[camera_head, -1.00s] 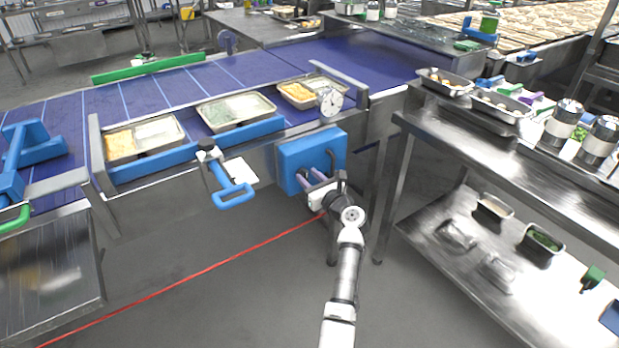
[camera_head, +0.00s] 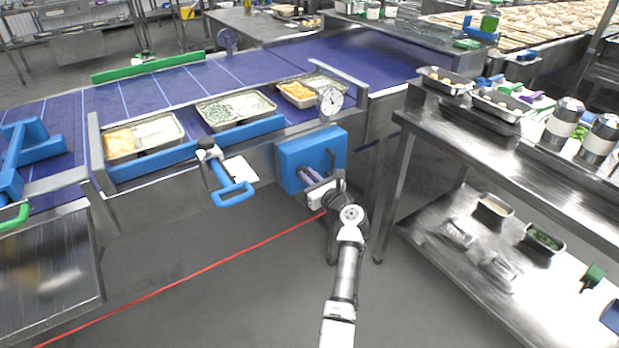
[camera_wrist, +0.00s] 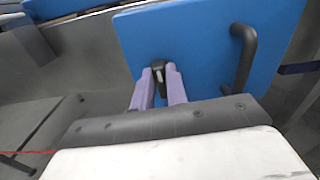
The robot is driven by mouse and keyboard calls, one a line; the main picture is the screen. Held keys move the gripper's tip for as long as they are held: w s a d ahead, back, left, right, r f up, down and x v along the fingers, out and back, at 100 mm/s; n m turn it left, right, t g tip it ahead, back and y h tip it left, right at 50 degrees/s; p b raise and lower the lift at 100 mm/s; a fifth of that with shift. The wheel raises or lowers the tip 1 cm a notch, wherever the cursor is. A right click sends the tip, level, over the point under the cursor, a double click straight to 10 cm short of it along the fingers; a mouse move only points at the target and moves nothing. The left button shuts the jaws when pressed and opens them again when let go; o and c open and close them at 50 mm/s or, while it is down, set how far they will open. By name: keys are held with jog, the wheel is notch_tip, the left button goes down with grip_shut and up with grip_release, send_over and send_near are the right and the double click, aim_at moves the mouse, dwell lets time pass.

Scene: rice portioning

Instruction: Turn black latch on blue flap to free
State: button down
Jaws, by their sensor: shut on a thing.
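The blue flap (camera_head: 297,152) is an upright blue panel on the side of the conveyor frame. It also fills the upper right of the wrist view (camera_wrist: 190,40). The black latch (camera_wrist: 159,68) is at the flap's lower left in the wrist view, its lower part between my fingers. My gripper (camera_wrist: 160,85) has purple fingers and is shut on the latch. In the head view my gripper (camera_head: 306,177) reaches the front of the flap, and the latch is hidden there. A black handle (camera_wrist: 246,55) stands on the flap to the right of the latch.
Trays of food (camera_head: 143,138) stand along the blue conveyor belt (camera_head: 150,88). A blue handle (camera_head: 233,194) sticks out left of the flap. A steel table with a lower shelf (camera_head: 420,222) stands close to the right of my arm. A red line (camera_head: 200,273) crosses the floor.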

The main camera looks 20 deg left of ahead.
jog(key=shift+s+a+f+n+b, duration=0.15)
jog(key=shift+f+n+b, duration=0.1)
jog(key=shift+n+b, duration=2.25)
jog(key=shift+s+a+f+n+b, duration=0.15)
jog(key=shift+n+b, duration=1.45)
jog(key=shift+n, duration=1.7)
jog(key=shift+s+a+f+n+b, duration=0.1)
jog(key=shift+s+f+n+b, duration=0.15)
jog(key=shift+n+b, duration=2.25)
jog(key=shift+n+p, duration=0.4)
jog(key=shift+n, duration=0.1)
jog(key=c, duration=1.4)
grip_release()
jog(key=shift+d, duration=0.1)
